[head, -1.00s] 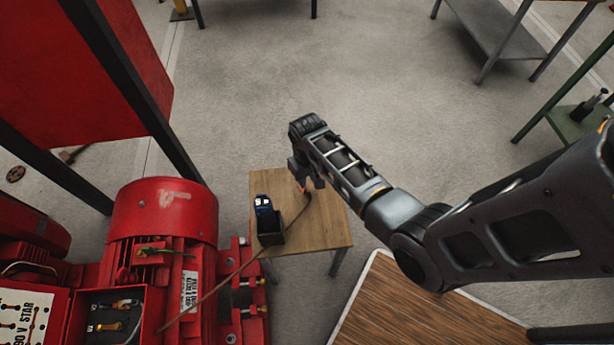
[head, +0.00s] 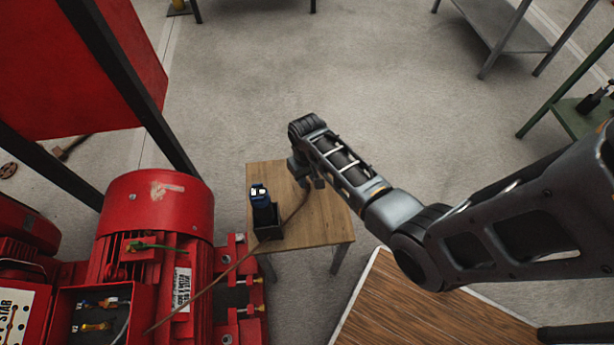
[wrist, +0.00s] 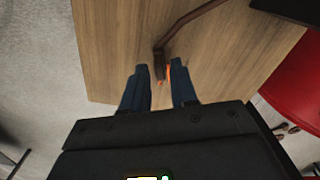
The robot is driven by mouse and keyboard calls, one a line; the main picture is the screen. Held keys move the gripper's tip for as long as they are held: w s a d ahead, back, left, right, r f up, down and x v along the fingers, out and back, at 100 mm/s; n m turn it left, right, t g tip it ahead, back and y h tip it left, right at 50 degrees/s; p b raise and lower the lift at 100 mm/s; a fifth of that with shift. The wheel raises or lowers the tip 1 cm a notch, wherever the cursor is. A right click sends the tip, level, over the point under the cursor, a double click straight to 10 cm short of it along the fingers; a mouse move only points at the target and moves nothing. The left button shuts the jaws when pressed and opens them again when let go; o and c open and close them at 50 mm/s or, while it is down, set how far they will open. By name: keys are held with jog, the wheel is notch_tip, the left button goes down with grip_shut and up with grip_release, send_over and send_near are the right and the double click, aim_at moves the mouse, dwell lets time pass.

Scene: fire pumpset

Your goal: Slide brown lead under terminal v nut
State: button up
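The brown lead (head: 228,272) runs from the red motor's open terminal box (head: 70,325) across the small wooden table (head: 325,228). Its free end (wrist: 159,64) lies between the fingertips of my gripper (wrist: 161,70) in the wrist view, beside a small orange spot. The blue-grey fingers stand apart, with a visible gap on the right of the lead, so my gripper looks open around it. In the head view my gripper (head: 310,183) is low over the table, partly hidden by my arm. Brass terminals (head: 98,327) show in the box; I cannot tell which is V.
A black holder with a blue-and-black tool (head: 262,210) stands on the table, left of my gripper. A dark frame post (head: 130,85) and the red motor (head: 155,205) stand at left. A wood-topped surface (head: 420,305) is at lower right. Open floor lies beyond the table.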

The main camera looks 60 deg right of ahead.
aim_at(307, 181)
grip_shut()
notch_tip(307, 181, up, 10)
jog(key=p, duration=0.9)
jog(key=shift+p, duration=0.4)
jog(key=shift+w, duration=0.1)
